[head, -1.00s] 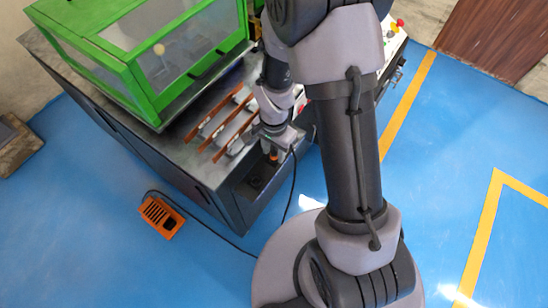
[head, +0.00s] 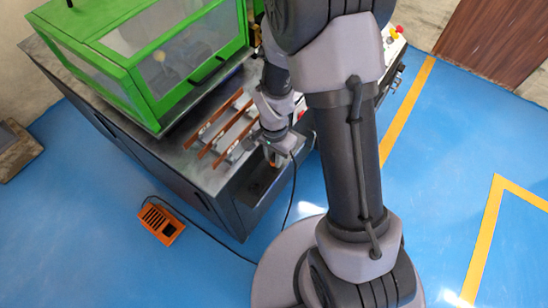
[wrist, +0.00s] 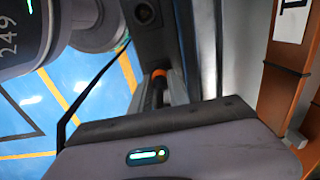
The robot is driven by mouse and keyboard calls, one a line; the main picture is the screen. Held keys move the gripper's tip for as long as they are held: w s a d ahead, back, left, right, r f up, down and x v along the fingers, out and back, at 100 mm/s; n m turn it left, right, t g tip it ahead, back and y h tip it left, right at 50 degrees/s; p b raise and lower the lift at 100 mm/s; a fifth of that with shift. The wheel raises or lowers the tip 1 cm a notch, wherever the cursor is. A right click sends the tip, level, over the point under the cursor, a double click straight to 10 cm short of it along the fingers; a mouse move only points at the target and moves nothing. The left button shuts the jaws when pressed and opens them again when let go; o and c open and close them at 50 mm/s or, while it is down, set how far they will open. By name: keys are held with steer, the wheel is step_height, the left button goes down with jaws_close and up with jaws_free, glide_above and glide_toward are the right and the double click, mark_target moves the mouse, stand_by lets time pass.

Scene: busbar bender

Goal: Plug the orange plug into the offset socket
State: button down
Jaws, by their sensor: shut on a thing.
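The orange plug (wrist: 160,73) shows in the wrist view as an orange ring with a dark body. My gripper (wrist: 170,92) is shut on it. In the head view, my gripper (head: 274,153) is at the front edge of the machine, and a small patch of the orange plug (head: 272,162) shows below it. A round dark socket (wrist: 146,13) sits on the machine's dark face in the wrist view, beyond the plug and apart from it. Whether this is the offset socket I cannot tell. The plug's front end is hard to make out.
The machine top (head: 192,160) carries several copper bars (head: 222,130) beside the green guard (head: 95,45). An orange foot pedal (head: 161,224) lies on the blue floor, with a black cable running towards my base. Another dark cable (head: 291,195) hangs near my gripper.

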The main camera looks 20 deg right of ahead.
steer(key=shift+r, duration=0.15)
steer(key=shift+r+p, duration=0.9)
steer(key=shift+r, duration=0.2)
step_height(320, 180, up, 5)
steer(key=p, duration=0.4)
steer(key=shift+r, duration=0.1)
